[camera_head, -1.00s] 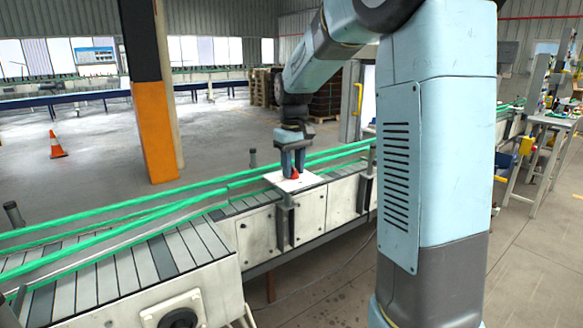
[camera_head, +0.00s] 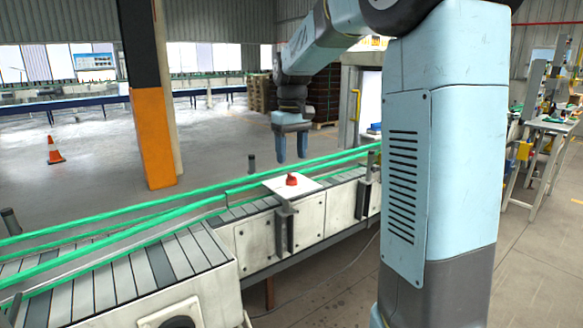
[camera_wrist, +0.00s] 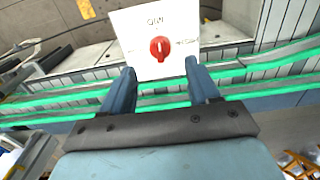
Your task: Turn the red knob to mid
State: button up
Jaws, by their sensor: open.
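The red knob (camera_head: 291,180) stands on a white plate (camera_head: 271,184) mounted over the conveyor. In the wrist view the knob (camera_wrist: 160,48) shows a raised grip running roughly up and down the picture. The white plate (camera_wrist: 134,30) has small dark markings above the knob and to its right and left, too blurred to read surely. My gripper (camera_head: 292,157) is open and empty, raised above the knob and apart from it. In the wrist view its two fingers (camera_wrist: 160,72) stand apart, with the knob beyond their tips.
An orange and black pillar (camera_head: 153,130) stands behind at left. The space around my gripper above the plate looks clear.

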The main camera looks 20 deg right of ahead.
aim_at(291, 174)
notch_tip(291, 174, up, 8)
jog(key=shift+f, duration=0.25)
